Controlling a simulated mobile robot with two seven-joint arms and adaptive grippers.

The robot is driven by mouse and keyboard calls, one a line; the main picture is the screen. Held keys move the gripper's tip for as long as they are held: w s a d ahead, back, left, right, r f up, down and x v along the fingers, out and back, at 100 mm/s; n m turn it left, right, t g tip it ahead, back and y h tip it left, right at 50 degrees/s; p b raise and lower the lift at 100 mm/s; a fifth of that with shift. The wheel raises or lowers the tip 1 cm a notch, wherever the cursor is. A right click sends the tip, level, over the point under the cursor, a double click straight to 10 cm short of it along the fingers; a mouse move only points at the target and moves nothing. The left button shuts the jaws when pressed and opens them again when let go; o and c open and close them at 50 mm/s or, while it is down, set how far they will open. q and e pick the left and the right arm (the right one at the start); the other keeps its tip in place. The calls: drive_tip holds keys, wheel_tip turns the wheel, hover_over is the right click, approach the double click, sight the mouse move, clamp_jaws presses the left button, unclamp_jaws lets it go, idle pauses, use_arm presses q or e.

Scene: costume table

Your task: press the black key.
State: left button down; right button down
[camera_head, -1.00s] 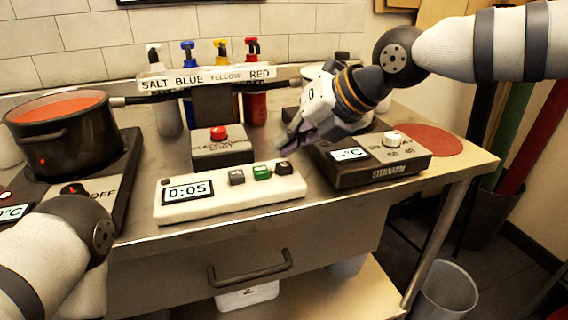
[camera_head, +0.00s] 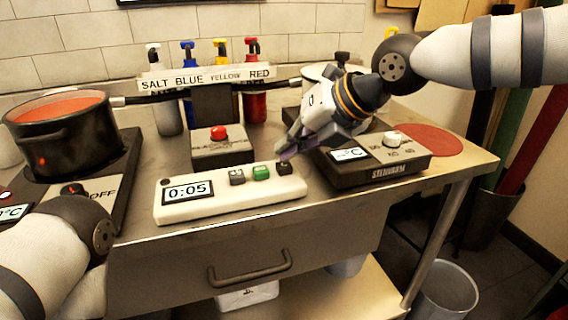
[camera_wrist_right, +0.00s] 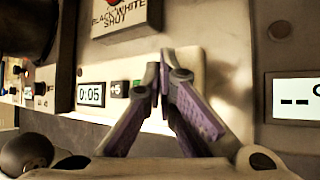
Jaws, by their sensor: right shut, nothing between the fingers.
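The white timer box (camera_head: 230,204) lies on the steel table, its display (camera_head: 187,192) reading 0:05. My left gripper is out of view; only my left arm shows.
A box with a red button (camera_head: 220,133) stands behind the timer, a dark hotplate unit (camera_head: 375,171) with a white knob to its right. A black pot (camera_head: 60,138) sits at the left. Several bottles stand behind a label strip (camera_head: 207,78).

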sight(288, 163)
drive_tip(key=shift+f, duration=0.5)
idle(0.6)
drive_tip(key=shift+r, duration=0.1)
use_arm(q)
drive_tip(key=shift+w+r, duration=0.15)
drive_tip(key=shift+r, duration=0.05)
use_arm(e)
drive_tip(key=shift+r, duration=0.85)
drive_tip(key=shift+r+p, duration=0.45)
drive_tip(key=shift+r, duration=2.1)
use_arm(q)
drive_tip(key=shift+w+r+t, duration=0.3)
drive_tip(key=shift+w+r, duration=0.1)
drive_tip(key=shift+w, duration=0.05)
use_arm(e)
drive_tip(key=shift+f, duration=0.1)
